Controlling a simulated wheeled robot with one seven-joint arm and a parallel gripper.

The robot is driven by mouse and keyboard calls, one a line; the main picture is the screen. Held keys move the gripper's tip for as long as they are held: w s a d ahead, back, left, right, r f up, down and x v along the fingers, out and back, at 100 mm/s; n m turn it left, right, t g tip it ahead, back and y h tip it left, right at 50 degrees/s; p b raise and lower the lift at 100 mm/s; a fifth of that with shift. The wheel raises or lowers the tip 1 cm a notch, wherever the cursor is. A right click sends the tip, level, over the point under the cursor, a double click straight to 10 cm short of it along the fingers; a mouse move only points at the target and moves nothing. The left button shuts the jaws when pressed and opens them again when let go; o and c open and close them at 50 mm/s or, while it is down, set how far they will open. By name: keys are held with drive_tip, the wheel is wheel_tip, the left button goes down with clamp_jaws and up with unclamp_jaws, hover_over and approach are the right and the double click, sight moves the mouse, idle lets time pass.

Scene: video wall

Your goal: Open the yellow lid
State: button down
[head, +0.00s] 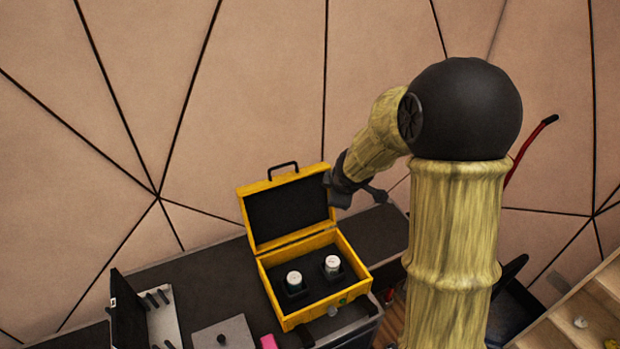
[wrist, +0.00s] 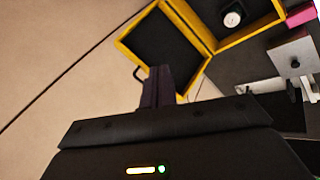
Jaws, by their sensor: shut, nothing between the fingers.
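The yellow box (head: 317,308) stands on the dark counter, with two white-topped round items (head: 332,265) in its dark interior. Its yellow lid (head: 249,217) is raised and stands upright at the back, with a black handle (head: 283,169) on its top edge. The lid also shows in the wrist view (wrist: 126,46). My gripper (wrist: 158,74) is shut and empty, close to the lid's edge in the wrist view. In the head view my gripper (head: 338,192) is beside the lid's upper right corner. I cannot tell whether it touches the lid.
On the dark counter (head: 215,288), a grey plate with a knob (head: 222,334), a pink item (head: 269,342) and a black-and-white rack (head: 160,318) lie left of the box. Wooden steps (head: 585,310) are at the lower right. A panelled wall stands behind the counter.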

drive_tip(key=s+d+f+m+g+b, duration=0.2)
drive_tip(key=s+f+m+b, duration=0.1)
drive_tip(key=s+m, duration=0.4)
drive_tip(key=s+d+f+m+g+b, duration=0.2)
drive_tip(key=s+f+m+b, duration=0.2)
drive_tip(key=s+m, duration=0.4)
drive_tip(key=s+f, duration=0.1)
drive_tip(key=s, duration=0.5)
drive_tip(key=shift+s+d+f+h, duration=0.15)
drive_tip(key=shift+s+h, duration=0.1)
drive_tip(key=shift+h, duration=0.05)
